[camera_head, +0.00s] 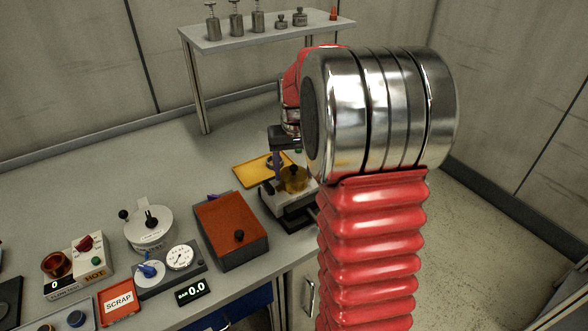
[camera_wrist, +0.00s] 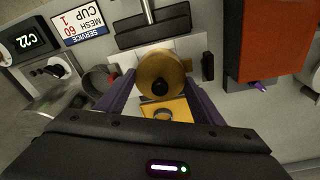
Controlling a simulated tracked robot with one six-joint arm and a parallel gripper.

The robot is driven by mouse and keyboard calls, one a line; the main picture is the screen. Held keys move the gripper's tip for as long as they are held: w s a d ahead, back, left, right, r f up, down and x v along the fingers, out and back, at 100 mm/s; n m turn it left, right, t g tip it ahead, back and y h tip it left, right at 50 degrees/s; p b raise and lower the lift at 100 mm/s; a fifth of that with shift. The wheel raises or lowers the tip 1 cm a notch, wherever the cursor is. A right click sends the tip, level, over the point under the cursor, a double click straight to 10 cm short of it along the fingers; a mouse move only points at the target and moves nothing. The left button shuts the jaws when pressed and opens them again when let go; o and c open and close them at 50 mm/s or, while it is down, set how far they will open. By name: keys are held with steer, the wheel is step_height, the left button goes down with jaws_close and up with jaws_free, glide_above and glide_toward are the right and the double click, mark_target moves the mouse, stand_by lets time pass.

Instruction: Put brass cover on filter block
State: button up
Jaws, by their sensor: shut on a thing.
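The brass cover (camera_wrist: 152,70) is a round golden disc with a black knob, seen from above in the wrist view. My gripper (camera_wrist: 160,80) is shut on it, one purple finger on each side. In the head view the cover (camera_head: 295,180) shows at the top of the grey filter block (camera_head: 286,208), partly behind my arm. The pale top of the block (camera_wrist: 190,46) shows around the cover in the wrist view. I cannot tell whether the cover is seated or held just above. My gripper (camera_head: 284,160) is mostly hidden in the head view.
A yellow tray (camera_head: 250,172) lies behind the block with a ring-shaped part on it. A box with an orange-brown lid (camera_head: 231,226) stands close left. A raised shelf (camera_head: 262,34) with several metal weights stands at the back. The bench behind the dials is clear.

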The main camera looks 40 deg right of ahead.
mark_target(293, 166)
steer(key=o, duration=1.7)
steer(key=shift+r, duration=0.1)
steer(key=shift+d+r, duration=0.1)
steer(key=shift+r, duration=3.8)
steer(key=shift+w, duration=0.1)
